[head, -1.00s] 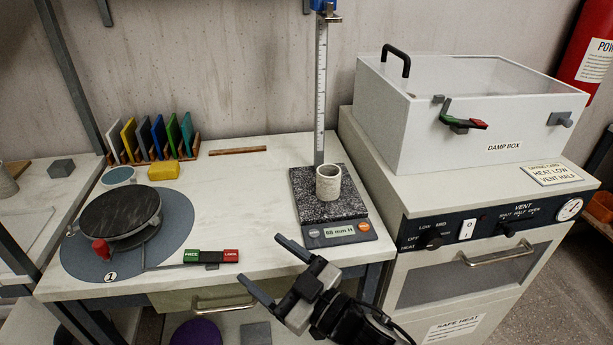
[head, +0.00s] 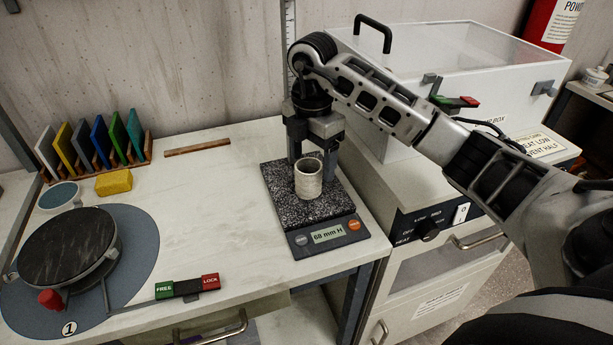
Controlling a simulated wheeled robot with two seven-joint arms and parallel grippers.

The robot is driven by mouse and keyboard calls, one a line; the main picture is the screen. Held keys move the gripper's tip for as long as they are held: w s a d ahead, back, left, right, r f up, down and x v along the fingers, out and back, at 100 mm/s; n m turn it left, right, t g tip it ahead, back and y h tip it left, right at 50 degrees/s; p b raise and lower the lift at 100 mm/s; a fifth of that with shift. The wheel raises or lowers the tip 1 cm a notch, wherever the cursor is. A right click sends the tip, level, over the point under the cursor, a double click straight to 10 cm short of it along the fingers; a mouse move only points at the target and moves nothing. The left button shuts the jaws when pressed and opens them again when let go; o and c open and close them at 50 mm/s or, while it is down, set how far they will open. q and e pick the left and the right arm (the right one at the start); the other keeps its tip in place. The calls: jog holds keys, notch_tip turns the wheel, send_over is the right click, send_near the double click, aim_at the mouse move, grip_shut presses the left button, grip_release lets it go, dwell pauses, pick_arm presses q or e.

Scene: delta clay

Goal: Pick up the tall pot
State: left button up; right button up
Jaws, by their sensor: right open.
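The pot (head: 308,183), a small pale grey-beige cylinder with an open top, stands upright on the speckled plate of the height gauge (head: 281,203), whose display reads 68 mm H. My right gripper (head: 311,163) points straight down at the pot, its two fingers apart. The fingers show to the left and right of the pot's upper part and seem to be at or just behind it. The pot hides part of the fingers, and I cannot tell whether they touch it. My left gripper is not in view.
A wheel (head: 66,250) with a FREE/LOCK lever (head: 188,288) stands at left. Behind it are a yellow sponge (head: 113,182), a bowl (head: 58,196) and a rack of coloured tiles. The white damp box (head: 455,60) stands at right behind my arm. The middle bench is clear.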

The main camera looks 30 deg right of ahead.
aim_at(311, 176)
jog(key=f, duration=0.2)
jog(key=f+p, duration=0.1)
jog(key=f, duration=0.2)
jog(key=shift+w+f, duration=0.2)
jog(key=shift+f, duration=0.1)
jog(key=c, duration=1.2)
jog(key=shift+o, duration=0.2)
jog(key=shift+r, duration=0.1)
